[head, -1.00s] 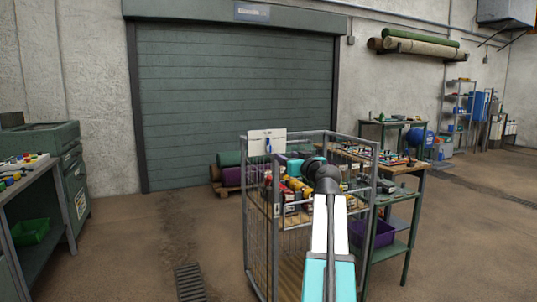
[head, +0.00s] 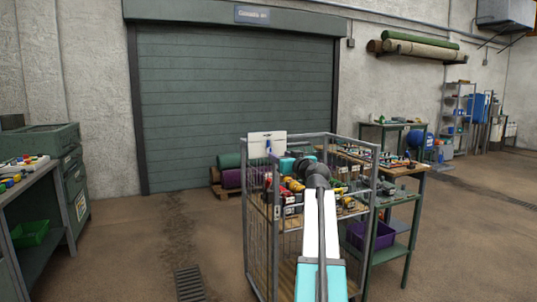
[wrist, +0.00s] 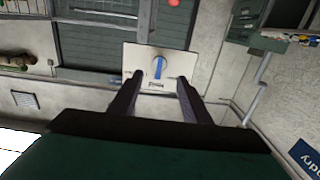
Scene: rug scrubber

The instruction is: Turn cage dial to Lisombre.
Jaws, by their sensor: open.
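The cage dial is a blue pointer handle (wrist: 159,67) on a pale plate (wrist: 178,58), upright in the wrist view with a slight tilt. A small dark label is below it, too small to read. In the head view the plate (head: 260,143) stands on the top left rim of the wire cage (head: 247,215), with the blue dial (head: 269,147) edge-on. My gripper (wrist: 160,78) is open and empty, its two fingertips either side of the dial's lower end in the picture. I cannot tell whether they reach it. In the head view my arm hides the fingers.
The cage holds several tools on a wooden shelf.

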